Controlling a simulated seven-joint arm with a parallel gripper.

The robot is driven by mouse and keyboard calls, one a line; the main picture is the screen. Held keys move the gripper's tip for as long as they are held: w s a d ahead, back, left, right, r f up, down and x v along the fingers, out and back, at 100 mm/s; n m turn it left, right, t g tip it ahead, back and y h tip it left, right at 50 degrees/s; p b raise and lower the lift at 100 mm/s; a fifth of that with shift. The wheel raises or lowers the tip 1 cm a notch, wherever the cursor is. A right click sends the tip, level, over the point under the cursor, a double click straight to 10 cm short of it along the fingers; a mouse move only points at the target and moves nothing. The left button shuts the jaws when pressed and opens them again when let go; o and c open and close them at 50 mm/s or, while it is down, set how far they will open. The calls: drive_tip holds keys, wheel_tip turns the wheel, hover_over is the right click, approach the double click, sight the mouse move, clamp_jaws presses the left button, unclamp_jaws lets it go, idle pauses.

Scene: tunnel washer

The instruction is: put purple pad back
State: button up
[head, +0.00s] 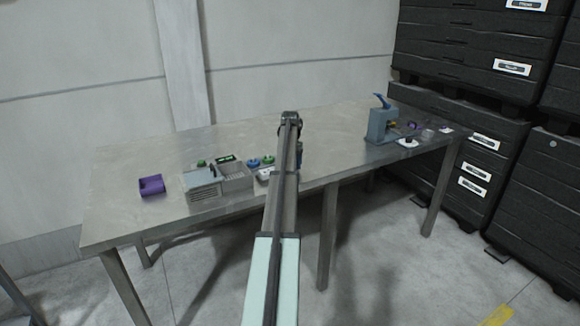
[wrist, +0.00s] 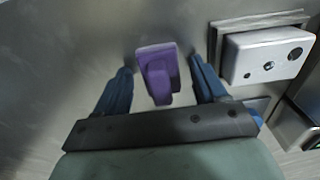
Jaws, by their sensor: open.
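In the wrist view a purple pad (wrist: 157,72) with a raised, narrower part lies on the metal surface between the fingers of my gripper (wrist: 162,64). The blue fingers are open, one on each side of the pad, with a gap on both sides. I cannot tell the height of the fingertips above the table. In the head view my arm hides most of the gripper and the pad beneath it. A separate purple block (head: 152,186) lies at the left of the table in the head view.
A grey box with dark round spots (wrist: 268,55) sits close to the right finger. On the metal table (head: 125,165) are a grey box (head: 202,190), an open bin (head: 236,181) and blue and green round pieces (head: 267,159). A blue press (head: 382,124) stands at the right.

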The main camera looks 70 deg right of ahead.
wheel_tip(320, 180, up, 12)
drive_tip(key=shift+r, duration=0.15)
idle(0.6)
